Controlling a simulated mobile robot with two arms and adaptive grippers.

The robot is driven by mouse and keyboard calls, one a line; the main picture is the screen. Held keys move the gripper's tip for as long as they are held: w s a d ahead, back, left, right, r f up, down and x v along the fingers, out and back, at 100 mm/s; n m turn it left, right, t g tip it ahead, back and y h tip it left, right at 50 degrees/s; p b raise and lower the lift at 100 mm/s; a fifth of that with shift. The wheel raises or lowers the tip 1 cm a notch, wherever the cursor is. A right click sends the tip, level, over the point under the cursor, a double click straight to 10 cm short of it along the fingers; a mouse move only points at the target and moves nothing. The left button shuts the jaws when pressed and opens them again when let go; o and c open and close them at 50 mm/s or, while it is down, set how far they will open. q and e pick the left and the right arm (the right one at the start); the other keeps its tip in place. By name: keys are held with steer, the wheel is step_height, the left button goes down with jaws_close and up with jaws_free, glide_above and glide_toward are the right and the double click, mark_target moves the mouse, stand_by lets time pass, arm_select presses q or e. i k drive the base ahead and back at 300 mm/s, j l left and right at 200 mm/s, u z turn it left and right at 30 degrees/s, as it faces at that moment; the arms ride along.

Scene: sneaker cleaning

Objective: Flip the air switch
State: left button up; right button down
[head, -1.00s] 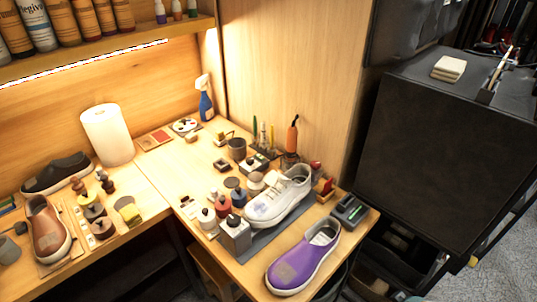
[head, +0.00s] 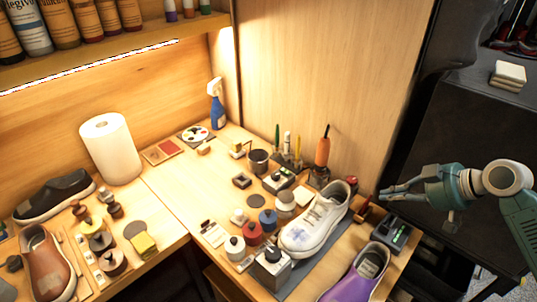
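A dark box with a small green light (head: 396,234) sits at the right edge of the table and looks like the air switch. Its switch part is too small to make out. My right gripper (head: 386,193) comes in from the right, its teal fingers pointing left. In the picture it appears just above the box, near a red-brown handled item (head: 365,209). It holds nothing that I can see, and its finger gap is unclear. My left gripper is not in view.
A white sneaker (head: 318,222) on a dark mat and a purple shoe (head: 355,280) stand left of the box. An orange-handled tool (head: 322,150) stands upright behind them. A dark cabinet (head: 470,130) borders the table on the right.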

mark_target(285, 171)
steer(key=i+j, duration=0.7)
steer(key=j, duration=0.2)
